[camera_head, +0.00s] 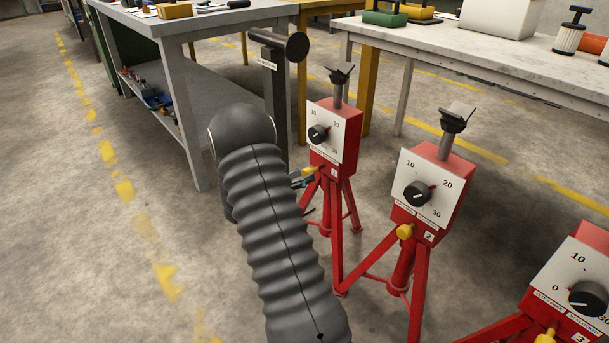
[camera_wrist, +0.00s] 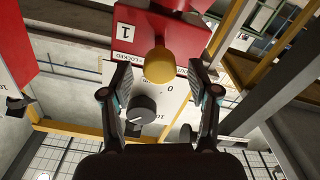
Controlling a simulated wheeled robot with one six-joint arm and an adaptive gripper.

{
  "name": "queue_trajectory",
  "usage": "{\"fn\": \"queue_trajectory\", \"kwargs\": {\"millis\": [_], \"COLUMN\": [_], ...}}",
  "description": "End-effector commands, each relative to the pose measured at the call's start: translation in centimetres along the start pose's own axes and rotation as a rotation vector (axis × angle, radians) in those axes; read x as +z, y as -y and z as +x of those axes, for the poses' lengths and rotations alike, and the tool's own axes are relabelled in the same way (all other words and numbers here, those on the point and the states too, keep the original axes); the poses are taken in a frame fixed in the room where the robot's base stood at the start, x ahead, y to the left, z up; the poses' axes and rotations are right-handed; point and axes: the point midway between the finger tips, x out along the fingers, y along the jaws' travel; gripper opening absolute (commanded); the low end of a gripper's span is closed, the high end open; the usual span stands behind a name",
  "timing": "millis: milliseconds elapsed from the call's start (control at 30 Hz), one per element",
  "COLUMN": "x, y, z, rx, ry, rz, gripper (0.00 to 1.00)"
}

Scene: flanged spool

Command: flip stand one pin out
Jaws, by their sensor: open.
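Three red stands stand in a row in the head view: stand 1 (camera_head: 333,152), stand 2 (camera_head: 430,190) and stand 3 (camera_head: 572,285). Each has a white dial plate with a black knob and a yellow pin head below it. In the wrist view, stand 1 appears upside down, with its yellow pin (camera_wrist: 159,66) in front of the red body (camera_wrist: 130,40) and its black dial knob (camera_wrist: 142,108) below. My gripper (camera_wrist: 160,76) is open, with one finger on each side of the pin and visible gaps. In the head view my arm mostly hides the gripper.
A grey workbench (camera_head: 210,22) stands at the left, beside a dark post (camera_head: 274,90) with a round black top. A marble-topped table (camera_head: 480,50) with several items stands behind the stands. Open concrete floor lies to the left.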

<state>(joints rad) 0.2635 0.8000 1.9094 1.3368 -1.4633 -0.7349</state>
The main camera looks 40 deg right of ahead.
Motion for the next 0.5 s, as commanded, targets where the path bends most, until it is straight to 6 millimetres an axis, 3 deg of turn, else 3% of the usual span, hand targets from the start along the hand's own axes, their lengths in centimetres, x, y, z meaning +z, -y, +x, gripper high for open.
{"fn": "queue_trajectory", "kwargs": {"millis": [300,500], "x": [-0.1,0.0], "y": [0.1,0.1], "z": [-6.5,-9.2], "rx": [-0.005,-0.004], "ry": [-0.003,-0.002], "rz": [0.001,0.001], "gripper": [0.61,0.61]}}
